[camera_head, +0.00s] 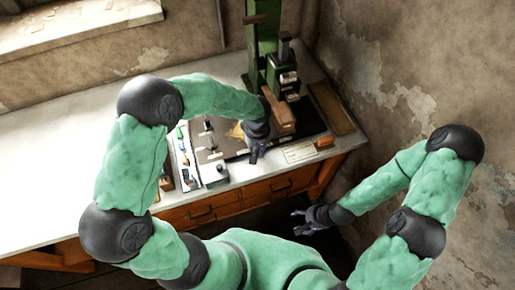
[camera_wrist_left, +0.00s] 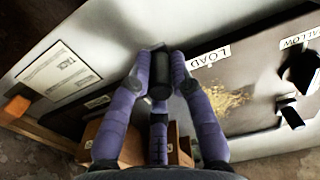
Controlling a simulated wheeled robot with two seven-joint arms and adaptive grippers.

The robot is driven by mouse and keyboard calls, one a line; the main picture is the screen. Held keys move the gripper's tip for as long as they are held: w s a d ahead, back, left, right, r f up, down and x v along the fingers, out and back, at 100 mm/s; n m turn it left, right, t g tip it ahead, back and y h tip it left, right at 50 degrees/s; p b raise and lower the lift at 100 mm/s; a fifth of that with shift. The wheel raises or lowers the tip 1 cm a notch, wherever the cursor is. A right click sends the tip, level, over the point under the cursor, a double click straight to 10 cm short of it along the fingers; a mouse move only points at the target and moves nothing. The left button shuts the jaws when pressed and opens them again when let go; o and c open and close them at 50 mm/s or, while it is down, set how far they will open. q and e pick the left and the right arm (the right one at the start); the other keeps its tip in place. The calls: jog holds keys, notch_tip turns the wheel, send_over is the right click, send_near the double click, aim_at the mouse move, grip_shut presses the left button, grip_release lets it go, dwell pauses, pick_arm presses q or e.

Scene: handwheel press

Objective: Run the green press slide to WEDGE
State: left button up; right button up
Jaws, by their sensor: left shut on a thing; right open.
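The green press (camera_head: 263,45) stands upright at the back right of the bench, with a dark post and pale labels low on its front. I cannot read WEDGE anywhere. My left gripper (camera_head: 255,152) is low in front of the press, over the dark plate's front edge. In the left wrist view its purple fingers (camera_wrist_left: 160,75) are shut around a small black cylindrical knob (camera_wrist_left: 162,84). What the knob belongs to is hidden. My right gripper (camera_head: 303,222) is open and empty, in front of the bench and below its top.
A dark plate (camera_wrist_left: 245,115) carries a LOAD label (camera_wrist_left: 207,56), a partly cut-off label and black knobs (camera_wrist_left: 297,110). A brown block (camera_head: 281,118) sits by the press. A paper card (camera_head: 300,152) lies at the bench front. The bench's left part (camera_head: 60,165) is clear.

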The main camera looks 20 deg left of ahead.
pick_arm(q)
jog(key=shift+w+d+b, duration=0.25)
jog(key=shift+w+d, duration=0.5)
jog(key=shift+d, duration=0.35)
jog(key=shift+w+d+b, duration=0.3)
jog(key=shift+w+d, duration=0.45)
jog(key=shift+d, duration=0.4)
jog(key=shift+w+d+b, duration=0.25)
jog(key=shift+w+d, duration=0.5)
jog(key=shift+d, duration=0.35)
jog(key=o, duration=1.5)
notch_tip(320, 180, up, 8)
jog(key=p, duration=0.5)
